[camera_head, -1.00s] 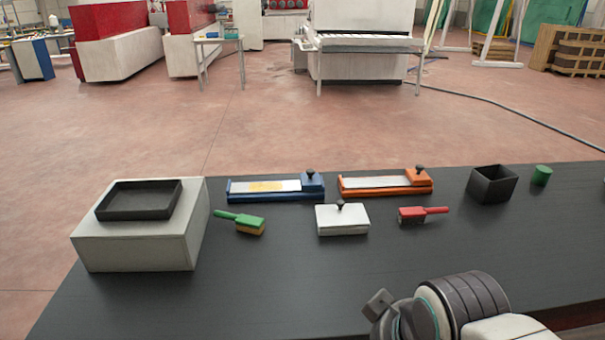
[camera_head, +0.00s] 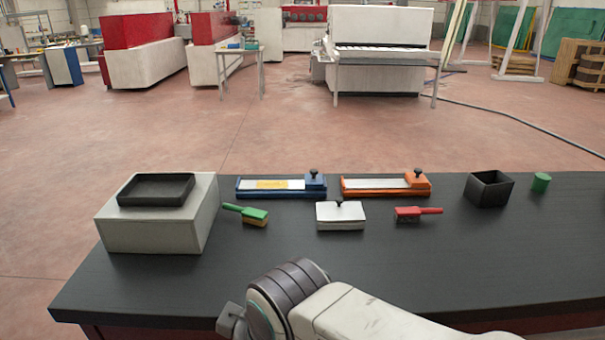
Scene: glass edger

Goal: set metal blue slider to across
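The metal blue slider (camera_head: 282,193) lies at the back of the black table, left of centre. It has a blue base, a pale metal strip with a yellow patch, and a blue block (camera_head: 315,184) with a black knob at its right end. My arm reaches in at the bottom of the picture. The grey end part of my gripper (camera_head: 231,321) shows low at the front edge of the table, well in front of the slider and apart from it. The fingertips are not clearly seen, so its opening cannot be told.
An orange slider (camera_head: 385,191) sits right of the blue one. In front lie a green-handled brush (camera_head: 252,215), a white lidded box (camera_head: 341,222) and a red brush (camera_head: 415,213). A grey block (camera_head: 150,236) bears a black tray (camera_head: 125,201).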

